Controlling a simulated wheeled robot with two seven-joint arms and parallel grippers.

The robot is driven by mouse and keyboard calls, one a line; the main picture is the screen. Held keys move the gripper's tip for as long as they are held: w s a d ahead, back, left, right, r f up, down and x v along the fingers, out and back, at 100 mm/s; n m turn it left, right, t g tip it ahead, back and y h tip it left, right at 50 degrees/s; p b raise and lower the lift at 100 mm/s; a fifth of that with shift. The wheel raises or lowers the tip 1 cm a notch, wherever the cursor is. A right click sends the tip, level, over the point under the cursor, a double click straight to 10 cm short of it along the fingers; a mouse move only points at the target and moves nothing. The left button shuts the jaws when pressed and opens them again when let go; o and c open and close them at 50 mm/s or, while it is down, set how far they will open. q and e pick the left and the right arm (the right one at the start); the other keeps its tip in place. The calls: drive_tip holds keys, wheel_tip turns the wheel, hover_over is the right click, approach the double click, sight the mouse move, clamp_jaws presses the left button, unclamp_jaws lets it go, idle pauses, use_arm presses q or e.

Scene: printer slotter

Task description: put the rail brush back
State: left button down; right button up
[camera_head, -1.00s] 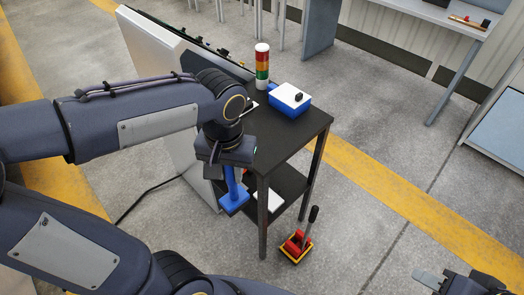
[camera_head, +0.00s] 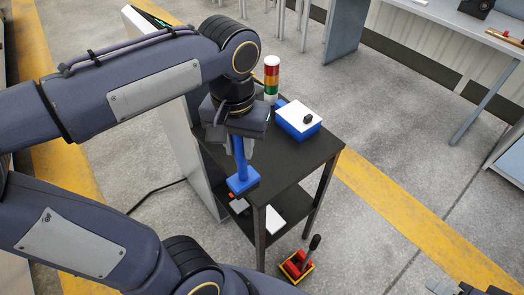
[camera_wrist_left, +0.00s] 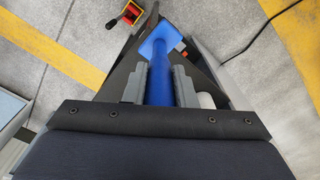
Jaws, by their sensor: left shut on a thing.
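The rail brush, a blue handle with a flat blue block (camera_head: 243,182) at its lower end, hangs upright from my left gripper (camera_head: 236,140). The gripper is shut on the handle. In the left wrist view the grey fingers (camera_wrist_left: 160,85) clasp the blue handle, and the brush's block (camera_wrist_left: 153,48) shows beyond them. In the head view the block overlaps the near left corner of the dark table (camera_head: 300,155); its gap to the table cannot be told. My right gripper (camera_head: 462,289) is cut off at the lower right corner, so its jaws cannot be judged.
A blue box with a white lid (camera_head: 300,118) and a red, amber and green signal light (camera_head: 271,80) stand on the table. A white thing (camera_head: 270,220) lies on the lower shelf. A yellow tray (camera_head: 296,267) with red parts and a black-handled tool is on the floor.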

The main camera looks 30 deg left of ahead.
use_arm(q)
drive_tip(key=w+a+f+p, duration=0.1)
drive_tip(key=w+f, duration=0.9)
drive_tip(key=f, duration=0.1)
drive_tip(key=shift+w+a+f+p, duration=0.2)
drive_tip(key=shift+a+p, duration=0.1)
drive_tip(key=shift+f, duration=0.1)
drive_tip(key=c, duration=1.2)
unclamp_jaws()
drive_tip(key=shift+f, duration=0.1)
